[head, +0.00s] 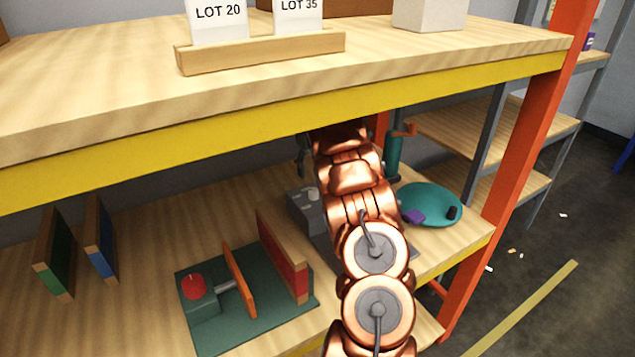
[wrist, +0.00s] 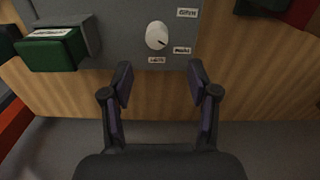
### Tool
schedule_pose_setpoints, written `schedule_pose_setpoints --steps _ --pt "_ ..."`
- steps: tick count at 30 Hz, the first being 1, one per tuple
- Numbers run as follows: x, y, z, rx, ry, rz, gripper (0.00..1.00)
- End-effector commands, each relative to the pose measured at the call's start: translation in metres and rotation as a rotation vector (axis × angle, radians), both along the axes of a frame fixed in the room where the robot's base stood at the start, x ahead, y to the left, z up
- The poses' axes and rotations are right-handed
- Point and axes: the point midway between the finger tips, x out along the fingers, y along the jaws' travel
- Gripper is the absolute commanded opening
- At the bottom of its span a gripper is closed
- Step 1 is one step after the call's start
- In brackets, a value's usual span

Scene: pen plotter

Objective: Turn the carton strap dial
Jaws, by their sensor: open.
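A white round dial (wrist: 157,36) with a dark pointer mark sits on a grey panel (wrist: 120,40) in the wrist view. Small white labels, too blurred to read surely, stand around its right and lower sides. In the head view, a grey unit (head: 303,208) with a pale knob (head: 312,194) on the lower shelf looks like the same device, partly hidden by my arm. My gripper (wrist: 160,85) is open and empty, its two fingers spread below the dial in the wrist picture. The fingers do not touch the dial. The gripper is mostly hidden in the head view.
A dark green block (wrist: 48,50) with a label is left of the dial. A green-based fixture (head: 250,318) with a red knob stands on the lower shelf. A teal dish (head: 430,200) is right of my arm. The yellow-edged upper shelf (head: 290,108) hangs above.

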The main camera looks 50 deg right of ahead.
Motion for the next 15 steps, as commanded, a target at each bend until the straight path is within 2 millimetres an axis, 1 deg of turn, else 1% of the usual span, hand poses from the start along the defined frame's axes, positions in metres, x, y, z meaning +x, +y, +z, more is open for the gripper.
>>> schedule_pose_setpoints --steps 4,8,11,15 --pt "-0.005 -0.004 -0.004 0.008 0.007 0.005 0.60" --pt "-0.006 -0.003 -0.015 0.010 0.011 0.004 0.60" --pt "-0.006 -0.003 -0.026 0.010 0.010 0.002 0.60" --pt "-0.007 -0.003 -0.047 0.011 0.011 0.003 0.60"
